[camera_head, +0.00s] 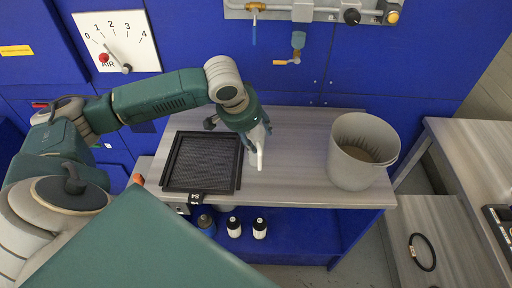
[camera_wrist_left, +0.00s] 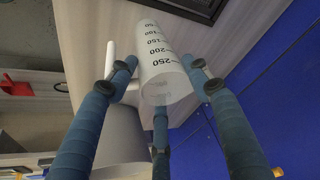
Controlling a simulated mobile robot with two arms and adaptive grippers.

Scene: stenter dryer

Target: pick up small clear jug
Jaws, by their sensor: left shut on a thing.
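The small clear jug (camera_wrist_left: 163,62) is a translucent cylinder with black graduation marks and numbers. In the left wrist view it sits between the blue fingers of my left gripper (camera_wrist_left: 160,84), which is shut on it. In the head view my left gripper (camera_head: 252,127) points down over the grey table, just right of the black tray. A whitish part of the jug (camera_head: 259,147) shows below it, partly hidden by the gripper. I cannot tell if the jug still touches the table. My right gripper is not in view.
The black square tray (camera_head: 174,188) lies left of the jug on the table (camera_head: 290,185). A large grey bucket (camera_head: 361,150) stands at the table's right. Small bottles (camera_head: 234,228) stand on the blue shelf below. The blue wall with pipes (camera_head: 330,12) closes off the back.

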